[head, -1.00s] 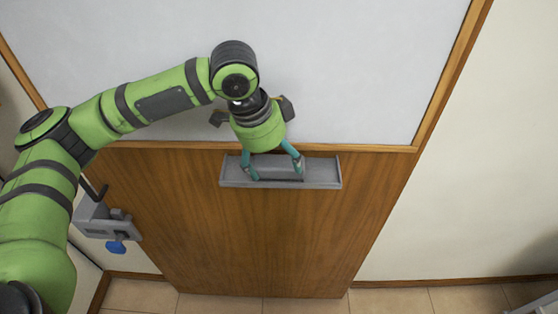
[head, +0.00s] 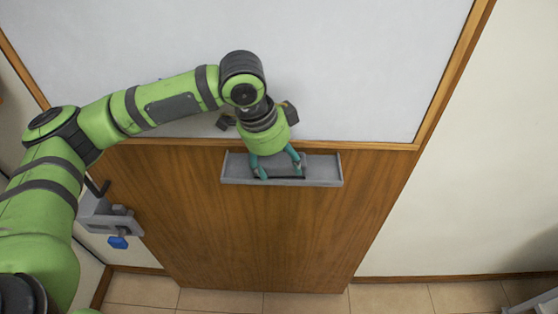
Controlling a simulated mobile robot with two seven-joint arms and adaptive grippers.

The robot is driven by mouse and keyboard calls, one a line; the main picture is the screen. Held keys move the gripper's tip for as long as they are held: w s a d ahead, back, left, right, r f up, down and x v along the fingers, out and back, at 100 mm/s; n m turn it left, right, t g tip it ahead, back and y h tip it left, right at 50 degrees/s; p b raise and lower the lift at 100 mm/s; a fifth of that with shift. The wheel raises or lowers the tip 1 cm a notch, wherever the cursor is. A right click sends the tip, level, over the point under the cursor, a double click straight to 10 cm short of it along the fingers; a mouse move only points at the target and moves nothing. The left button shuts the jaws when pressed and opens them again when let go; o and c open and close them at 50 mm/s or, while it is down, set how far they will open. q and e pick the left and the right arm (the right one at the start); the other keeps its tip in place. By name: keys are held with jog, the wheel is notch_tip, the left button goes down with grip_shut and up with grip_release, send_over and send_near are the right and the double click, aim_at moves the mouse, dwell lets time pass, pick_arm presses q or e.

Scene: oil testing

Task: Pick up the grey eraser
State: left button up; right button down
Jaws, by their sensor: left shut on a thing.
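The grey eraser (head: 279,177) lies low in the grey tray (head: 325,171) on the wooden door; only a thin dark strip of it shows, between my fingers. My left gripper (head: 280,171) points down into the tray, its two teal fingers shut on the eraser from its left and right sides. The wrist and green palm hide the area just above it. I cannot tell whether the eraser is clear of the tray floor. My right gripper is not in view.
The tray has a raised rim and end walls, with bare room at its right. A white board (head: 350,65) in a wooden frame is behind my arm. A grey door handle and lock (head: 108,215) with a blue tag (head: 118,242) is at the left.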

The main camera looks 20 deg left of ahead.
aim_at(289, 162)
pick_arm(q)
jog(key=r+b, duration=0.1)
jog(key=r, duration=0.1)
jog(key=d+r, duration=0.1)
jog(key=r, duration=0.1)
jog(key=shift+s+r+b, duration=0.1)
jog(key=shift+b, duration=0.3)
jog(key=s+d+r+b, duration=0.2)
jog(key=s+d+r, duration=0.2)
jog(key=d, duration=0.5)
jog(key=shift+s+d+r+b, duration=0.25)
jog(key=shift+s+r+b, duration=0.15)
jog(key=shift+r, duration=0.95)
